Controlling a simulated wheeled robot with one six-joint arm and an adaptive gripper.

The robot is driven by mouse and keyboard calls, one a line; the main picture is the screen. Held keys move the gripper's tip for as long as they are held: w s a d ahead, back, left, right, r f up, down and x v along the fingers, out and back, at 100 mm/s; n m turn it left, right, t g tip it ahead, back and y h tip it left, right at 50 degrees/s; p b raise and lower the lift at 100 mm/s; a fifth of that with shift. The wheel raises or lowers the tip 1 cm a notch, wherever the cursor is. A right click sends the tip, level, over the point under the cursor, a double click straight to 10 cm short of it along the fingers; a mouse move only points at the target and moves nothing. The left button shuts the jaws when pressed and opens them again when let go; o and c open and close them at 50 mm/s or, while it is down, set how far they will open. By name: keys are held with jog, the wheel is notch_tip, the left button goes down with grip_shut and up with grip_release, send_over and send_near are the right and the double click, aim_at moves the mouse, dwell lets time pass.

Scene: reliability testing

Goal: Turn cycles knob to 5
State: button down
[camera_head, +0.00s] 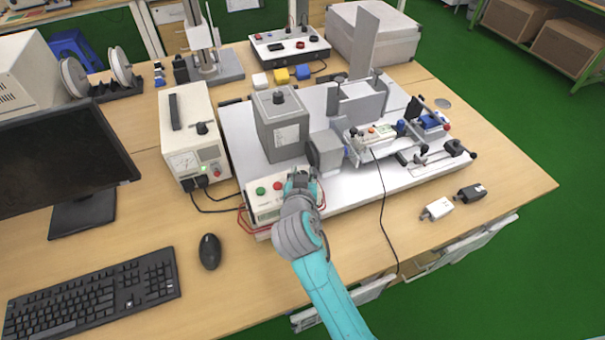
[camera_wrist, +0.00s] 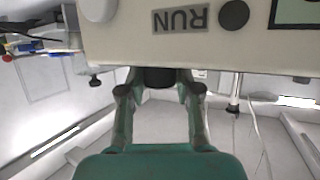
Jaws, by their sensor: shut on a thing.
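The beige control box (camera_head: 262,212) stands at the front left of the white base plate, with a green and a red button on its face. My gripper (camera_head: 299,180) is at the right end of this box and covers part of it. In the wrist view my gripper (camera_wrist: 160,84) has its two fingers closed on either side of a dark knob (camera_wrist: 159,77) at the edge of the box panel. The panel (camera_wrist: 120,48) appears upside down there, with a RUN label. The knob's scale and pointer are hidden, so its setting cannot be read.
A grey box with a black knob (camera_head: 279,97) and a test rig (camera_head: 371,132) stand behind my gripper. A power supply (camera_head: 194,137) is to the left, with cables running to the control box. A mouse (camera_head: 209,251) and keyboard (camera_head: 92,297) lie at the front left.

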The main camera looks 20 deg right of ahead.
jog(key=m+g+h, duration=0.3)
jog(key=m, duration=0.1)
jog(key=shift+a+f+h, duration=0.1)
jog(key=shift+h, duration=0.3)
jog(key=shift+m+g+h, duration=0.9)
jog(key=shift+m+g, duration=0.1)
jog(key=shift+m, duration=0.2)
jog(key=shift+f, duration=0.1)
jog(key=c, duration=0.8)
grip_release()
jog(key=shift+s+a+r, duration=0.1)
jog(key=shift+a+r, duration=0.1)
jog(key=shift+r, duration=0.05)
jog(key=v, duration=1.1)
jog(key=shift+s+a, duration=0.1)
